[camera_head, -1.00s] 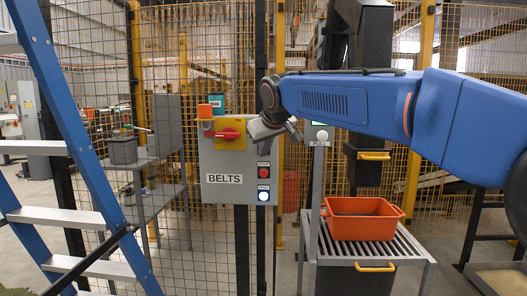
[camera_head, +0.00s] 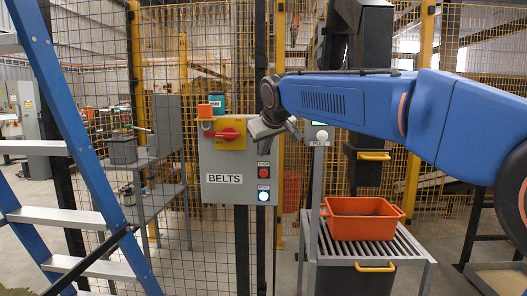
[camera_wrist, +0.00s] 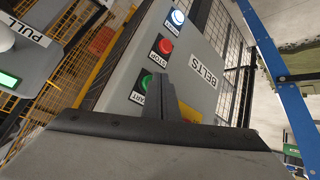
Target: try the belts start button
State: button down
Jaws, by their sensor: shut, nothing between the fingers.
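The grey BELTS control box (camera_head: 222,165) hangs on the mesh fence, left of my arm. In the wrist view its face (camera_wrist: 205,50) carries a green START button (camera_wrist: 146,82), a red STOP button (camera_wrist: 165,46) and a lit white-blue button (camera_wrist: 178,17). In the head view the red button (camera_head: 263,173) and lit button (camera_head: 263,196) show; the green one is hidden behind my wrist. My gripper (camera_wrist: 168,82) is shut and empty, its tips just right of the green button. I cannot tell whether they touch the box.
A red rotary switch (camera_head: 227,134) on a yellow plate sits on the box. A PULL post (camera_head: 319,138) stands to the right, beside an orange bin (camera_head: 361,219) on a slatted stand. A blue ladder (camera_head: 75,140) is at the left.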

jog(key=shift+w, duration=0.4)
dwell(0.7)
dwell(0.3)
jog(key=shift+s, duration=0.85)
jog(key=shift+s+a, duration=0.1)
jog(key=shift+s, duration=2.4)
